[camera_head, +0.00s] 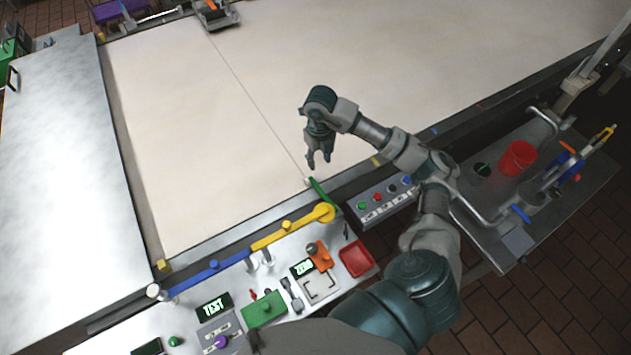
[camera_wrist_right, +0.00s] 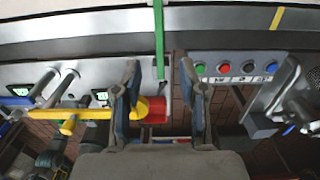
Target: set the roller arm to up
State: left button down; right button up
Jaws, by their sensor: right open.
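My right gripper (camera_head: 318,164) is open and empty, above the cream belt near its front edge. In the right wrist view its two fingers (camera_wrist_right: 160,68) stand apart, with a green bar (camera_wrist_right: 159,35) seen between them. In the head view the green bar (camera_head: 321,193) lies just below and right of the fingertips; no contact is visible. A yellow bar (camera_head: 287,232) with a round end lies along the belt's front edge, in line with a blue bar (camera_head: 212,265). No label shows which part is the roller arm. My left gripper is out of view.
A panel of coloured buttons (camera_head: 379,199) stands right of the green bar. The front bench holds a red tray (camera_head: 356,258), a green block (camera_head: 264,309) and small fixtures. A right-hand cart (camera_head: 515,238) carries a red cup (camera_head: 517,158). The belt (camera_head: 230,120) is mostly clear.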

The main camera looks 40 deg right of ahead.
aim_at(318, 187)
notch_tip(318, 187, down, 14)
jog(key=shift+a+r+p, duration=0.1)
jog(key=shift+a+p, duration=0.05)
jog(key=shift+p, duration=0.55)
jog(key=shift+f, duration=0.5)
grip_shut()
jog(key=shift+w, duration=0.1)
